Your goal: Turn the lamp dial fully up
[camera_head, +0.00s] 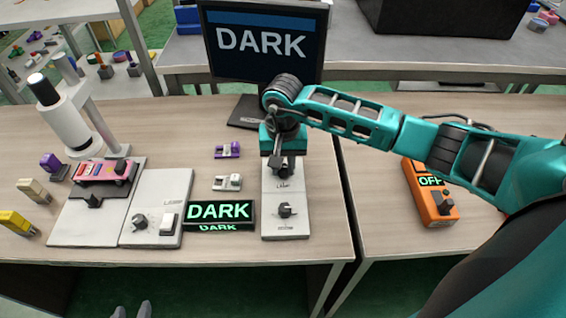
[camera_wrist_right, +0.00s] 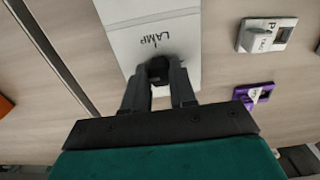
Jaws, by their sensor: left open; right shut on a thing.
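The pale lamp panel (camera_head: 287,228) stands on the wooden table, and its LAMP label (camera_wrist_right: 163,38) shows upside down in the right wrist view. My right gripper (camera_head: 283,165) points down over the panel's far end, shut on the dark lamp dial (camera_wrist_right: 158,66). The fingers hide most of the dial, so its pointer cannot be read. A second dark knob (camera_head: 286,210) sits nearer the front of the same panel, clear of the gripper. The display box (camera_head: 219,213) and the monitor (camera_head: 263,42) both read DARK. My left gripper is out of view.
Left of the lamp panel are a small grey switch (camera_head: 227,183), a purple switch (camera_head: 227,150) and another panel with a knob (camera_head: 140,221). A white column fixture (camera_head: 66,118) stands further left. An orange box (camera_head: 434,201) reading OFF lies right, beyond a table seam.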

